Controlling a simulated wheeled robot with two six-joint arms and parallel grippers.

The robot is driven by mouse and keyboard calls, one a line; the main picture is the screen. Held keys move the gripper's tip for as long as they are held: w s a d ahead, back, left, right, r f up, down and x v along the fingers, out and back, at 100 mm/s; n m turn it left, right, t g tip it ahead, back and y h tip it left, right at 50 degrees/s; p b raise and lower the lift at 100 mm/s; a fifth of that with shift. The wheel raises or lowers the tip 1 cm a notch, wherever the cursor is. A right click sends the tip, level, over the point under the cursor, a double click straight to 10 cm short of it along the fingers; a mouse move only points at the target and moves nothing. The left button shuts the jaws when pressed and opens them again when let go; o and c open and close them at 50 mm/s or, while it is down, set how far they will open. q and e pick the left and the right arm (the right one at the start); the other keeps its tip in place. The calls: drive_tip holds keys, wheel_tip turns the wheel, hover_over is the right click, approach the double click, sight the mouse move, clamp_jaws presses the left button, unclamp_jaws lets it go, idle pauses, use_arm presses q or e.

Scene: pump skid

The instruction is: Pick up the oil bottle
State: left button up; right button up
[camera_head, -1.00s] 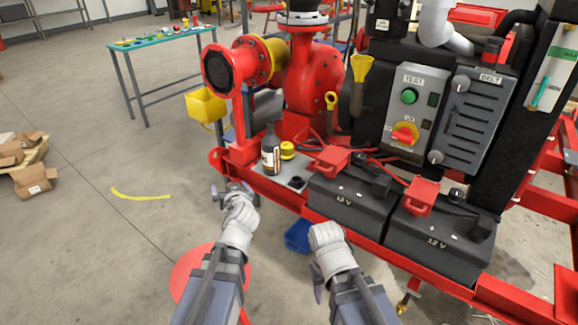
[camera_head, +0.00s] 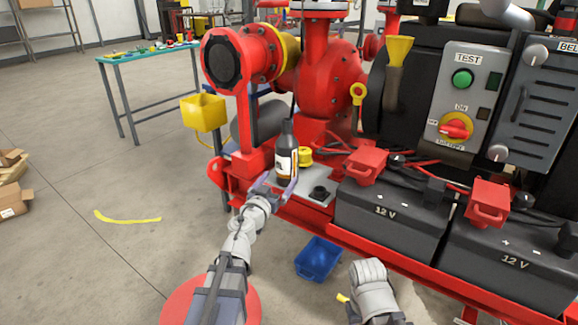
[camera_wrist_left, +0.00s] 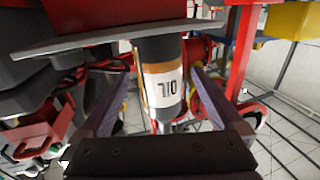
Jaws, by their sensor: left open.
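The oil bottle (camera_head: 287,152) is dark with a white label and stands upright on a grey plate on the red skid. In the left wrist view the bottle (camera_wrist_left: 161,84) appears upside down, its "OIL" label lying between the two fingers. My left gripper (camera_head: 277,183) is open at the bottle's near side, its fingers to either side of the lower body. The left wrist view shows the open gripper (camera_wrist_left: 152,100) too; whether a finger touches the bottle cannot be told.
A yellow cap (camera_head: 305,156) sits just right of the bottle, and a black cap (camera_head: 319,193) lies in front of it on the plate. Black 12 V batteries (camera_head: 392,215) stand to the right. A blue bin (camera_head: 318,260) is on the floor below. Red pump pipework (camera_head: 335,80) rises behind.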

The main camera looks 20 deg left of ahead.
sight(284, 144)
use_arm(q)
drive_tip(key=shift+w+d, duration=0.25)
drive_tip(key=shift+w, duration=1.6)
drive_tip(key=shift+w+d, duration=0.2)
drive_tip(key=shift+w, duration=1.6)
drive_tip(key=shift+s, duration=0.1)
drive_tip(key=shift+c, duration=0.2)
drive_tip(key=c, duration=1.3)
drive_tip(key=shift+r, duration=0.1)
wheel_tip(284, 144, up, 10)
drive_tip(key=p, duration=1)
